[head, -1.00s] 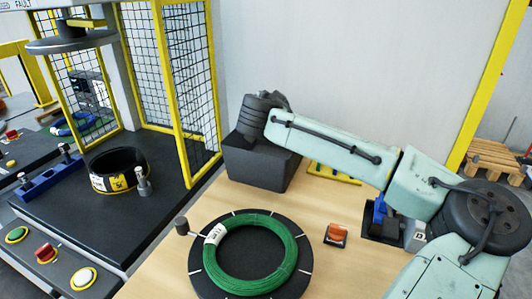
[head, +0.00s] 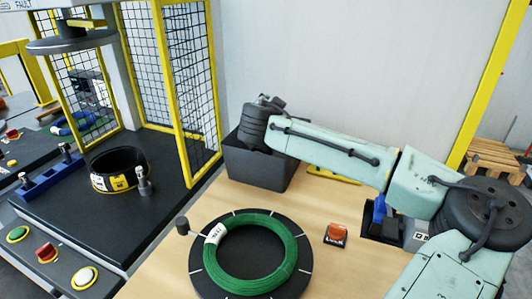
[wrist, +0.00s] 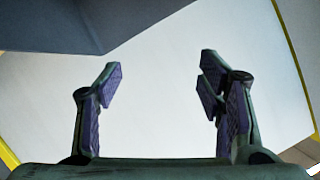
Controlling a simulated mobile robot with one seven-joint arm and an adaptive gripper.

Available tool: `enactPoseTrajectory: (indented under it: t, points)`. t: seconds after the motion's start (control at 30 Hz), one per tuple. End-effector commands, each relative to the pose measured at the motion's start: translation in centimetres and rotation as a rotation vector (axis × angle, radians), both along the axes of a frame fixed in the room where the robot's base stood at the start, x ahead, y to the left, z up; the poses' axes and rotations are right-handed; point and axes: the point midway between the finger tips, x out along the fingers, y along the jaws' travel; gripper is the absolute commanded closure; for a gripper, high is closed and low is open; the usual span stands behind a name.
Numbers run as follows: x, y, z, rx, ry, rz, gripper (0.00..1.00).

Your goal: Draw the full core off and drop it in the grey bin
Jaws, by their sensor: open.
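The grey bin (head: 255,170) stands at the back of the wooden table, against the pale wall, and its inside is hidden from the head view. My wrist end is over the bin's back left part, and my fingers are hidden there in the head view. In the wrist view my gripper (wrist: 160,75) is open, with purple pads wide apart and nothing between them. A black ring with a yellow label (head: 118,172) lies on the dark machine bed at the left. I cannot tell whether it is the full core.
A green coil with a white tag (head: 250,255) lies on a black turntable (head: 205,277) at the front. An orange-red switch (head: 337,233) sits right of it. A yellow mesh guard (head: 180,80) rises left of the bin. Bare tabletop lies between bin and turntable.

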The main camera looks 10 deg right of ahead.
Motion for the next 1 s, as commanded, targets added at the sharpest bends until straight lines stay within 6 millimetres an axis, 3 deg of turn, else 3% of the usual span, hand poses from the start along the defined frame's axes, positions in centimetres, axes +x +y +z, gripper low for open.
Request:
enactPoseTrajectory:
  t: [0.27,0.7,1.0]
  points:
    - [-0.7,0.4,0.2,0.003,0.000,0.002,0.38]
    - [-8.2,3.4,3.1,0.003,-0.001,0.003,0.38]
    - [-10.5,4.3,3.9,0.000,0.001,0.001,0.38]
